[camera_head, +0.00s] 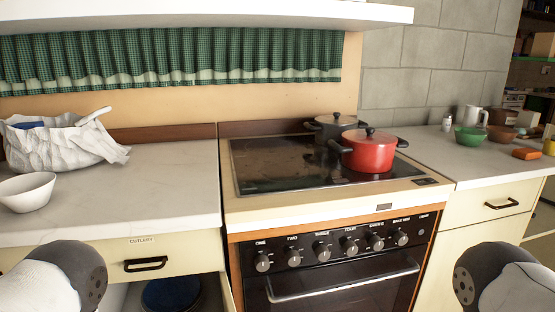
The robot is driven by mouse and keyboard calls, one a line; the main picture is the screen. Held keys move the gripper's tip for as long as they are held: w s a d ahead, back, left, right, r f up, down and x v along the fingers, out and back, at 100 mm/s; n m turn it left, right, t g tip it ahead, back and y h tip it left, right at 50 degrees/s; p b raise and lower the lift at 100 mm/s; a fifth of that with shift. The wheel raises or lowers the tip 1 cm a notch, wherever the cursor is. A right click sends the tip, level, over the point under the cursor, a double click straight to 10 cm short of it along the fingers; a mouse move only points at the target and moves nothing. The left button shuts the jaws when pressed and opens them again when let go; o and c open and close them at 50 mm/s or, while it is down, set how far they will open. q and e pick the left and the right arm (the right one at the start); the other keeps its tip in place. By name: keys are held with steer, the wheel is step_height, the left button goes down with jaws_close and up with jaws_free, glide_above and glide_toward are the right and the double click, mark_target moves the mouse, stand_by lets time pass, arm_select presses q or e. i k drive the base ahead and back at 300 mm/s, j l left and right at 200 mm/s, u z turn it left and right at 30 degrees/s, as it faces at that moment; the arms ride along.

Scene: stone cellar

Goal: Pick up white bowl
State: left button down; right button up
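The white bowl (27,193) stands upright on the left countertop, at the far left edge of the picture. It looks empty, and its left rim is close to the picture's edge. Parts of my two arms show at the bottom left and bottom right, below the counter's front edge. Neither gripper is in view, so I cannot see whether they are open or shut.
A crumpled white bag (62,143) sits behind the bowl. The left countertop (165,185) is clear right of it. A red pot (368,153) and a dark pot (333,128) stand on the stove. A green bowl (470,137) is on the right counter. A lower compartment is open.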

mark_target(29, 193)
steer(key=i+j+u, duration=0.1)
steer(key=u, duration=0.85)
